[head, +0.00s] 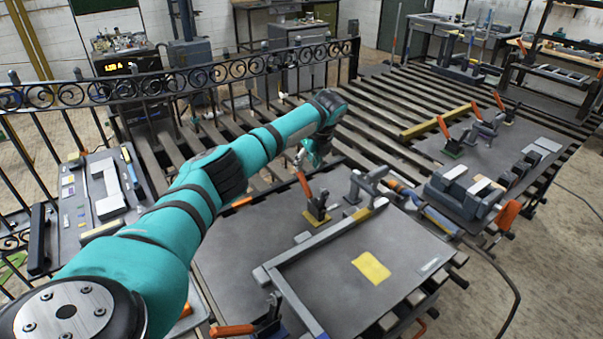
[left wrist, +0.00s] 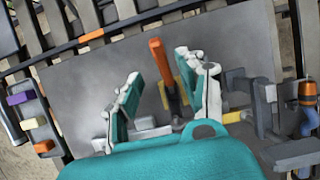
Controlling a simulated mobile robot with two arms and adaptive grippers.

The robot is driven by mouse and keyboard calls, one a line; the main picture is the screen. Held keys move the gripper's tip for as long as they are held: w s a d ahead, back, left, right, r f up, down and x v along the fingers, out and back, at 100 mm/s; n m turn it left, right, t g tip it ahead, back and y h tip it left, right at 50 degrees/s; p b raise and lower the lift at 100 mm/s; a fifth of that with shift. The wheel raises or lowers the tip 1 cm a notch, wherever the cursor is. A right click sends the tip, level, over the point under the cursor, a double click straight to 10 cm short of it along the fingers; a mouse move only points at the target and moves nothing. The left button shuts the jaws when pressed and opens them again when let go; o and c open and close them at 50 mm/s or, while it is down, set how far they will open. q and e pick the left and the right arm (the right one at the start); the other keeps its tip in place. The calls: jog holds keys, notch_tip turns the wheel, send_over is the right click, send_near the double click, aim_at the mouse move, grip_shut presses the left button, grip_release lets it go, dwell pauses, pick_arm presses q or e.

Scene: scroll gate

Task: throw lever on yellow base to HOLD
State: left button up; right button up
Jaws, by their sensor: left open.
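The lever has an orange handle (head: 303,184) that stands up, tilted to the left, from its yellow base (head: 317,216) on the grey plate. My left gripper (head: 309,158) is just above the handle's top in the head view. In the left wrist view my open left gripper (left wrist: 160,68) has a finger on each side of the orange handle (left wrist: 158,58), nearer the right finger. The yellow base (left wrist: 183,90) shows partly behind that finger. I see no gap-free contact. No HOLD label is readable. My right gripper is not in view.
A grey clamp (head: 368,182) stands just right of the yellow base. A metal angle bar (head: 318,243) and a yellow sheet (head: 371,268) lie nearer. An iron railing (head: 205,78) runs behind.

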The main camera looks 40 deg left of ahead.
aim_at(302, 175)
pick_arm(q)
jog(key=x, duration=0.7)
jog(key=shift+w+f, duration=0.1)
jog(key=shift+f, duration=0.05)
jog(key=shift+c, duration=0.5)
grip_shut()
